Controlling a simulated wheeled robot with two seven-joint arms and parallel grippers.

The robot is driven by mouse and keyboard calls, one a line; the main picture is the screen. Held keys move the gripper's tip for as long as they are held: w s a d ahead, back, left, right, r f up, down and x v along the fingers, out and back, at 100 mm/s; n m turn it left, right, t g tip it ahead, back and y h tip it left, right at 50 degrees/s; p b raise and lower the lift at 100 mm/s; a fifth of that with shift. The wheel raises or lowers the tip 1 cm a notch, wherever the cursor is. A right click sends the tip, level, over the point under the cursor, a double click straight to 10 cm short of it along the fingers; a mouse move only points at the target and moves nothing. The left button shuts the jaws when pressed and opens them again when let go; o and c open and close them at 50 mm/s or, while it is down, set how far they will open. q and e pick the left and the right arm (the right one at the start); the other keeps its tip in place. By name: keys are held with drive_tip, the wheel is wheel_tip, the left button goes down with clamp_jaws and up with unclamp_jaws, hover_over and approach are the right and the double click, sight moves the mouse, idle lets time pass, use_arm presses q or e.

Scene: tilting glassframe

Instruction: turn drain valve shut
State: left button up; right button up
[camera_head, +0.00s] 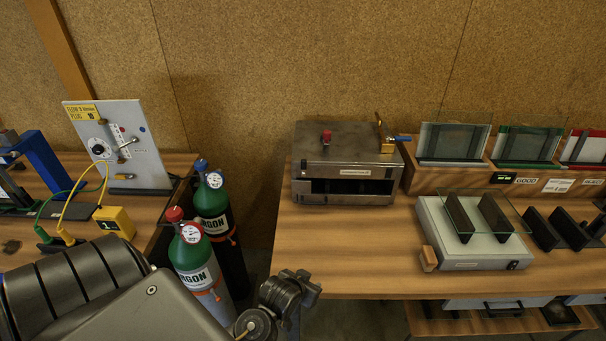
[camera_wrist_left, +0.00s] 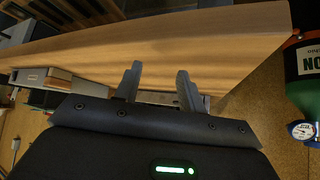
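A metal box (camera_head: 346,163) stands on the right-hand bench, with a red knob (camera_head: 326,136) on its top. At its right rear corner is a brass fitting (camera_head: 386,139) with a blue lever (camera_head: 402,138); I take this to be the drain valve, but no label on it is readable. My left gripper (camera_head: 291,292) is low at the bench's front left corner, well apart from the valve. In the left wrist view its two fingers (camera_wrist_left: 158,88) are spread with nothing between them. My right gripper is not in view.
Two green argon cylinders (camera_head: 195,258) stand in the gap between the benches, close to my left arm. The right bench (camera_head: 350,265) is bare at its front left. A grey plate device (camera_head: 470,245) and a rack of glass panes (camera_head: 455,140) stand farther right.

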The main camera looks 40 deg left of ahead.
use_arm(q)
drive_tip(key=w+a+r+n+t+y, duration=0.3)
drive_tip(key=w+a+r, duration=0.25)
drive_tip(key=w, duration=0.45)
drive_tip(key=n+t+y+p, duration=0.1)
drive_tip(key=n+t+y, duration=0.2)
drive_tip(key=y, duration=0.3)
approach(304, 163)
drive_tip(key=p+x, duration=0.2)
drive_tip(key=x, duration=0.4)
drive_tip(key=shift+w+a, duration=0.25)
drive_tip(key=shift+w, duration=0.05)
drive_tip(key=shift+x, duration=0.75)
drive_tip(key=shift+f, duration=0.1)
clamp_jaws()
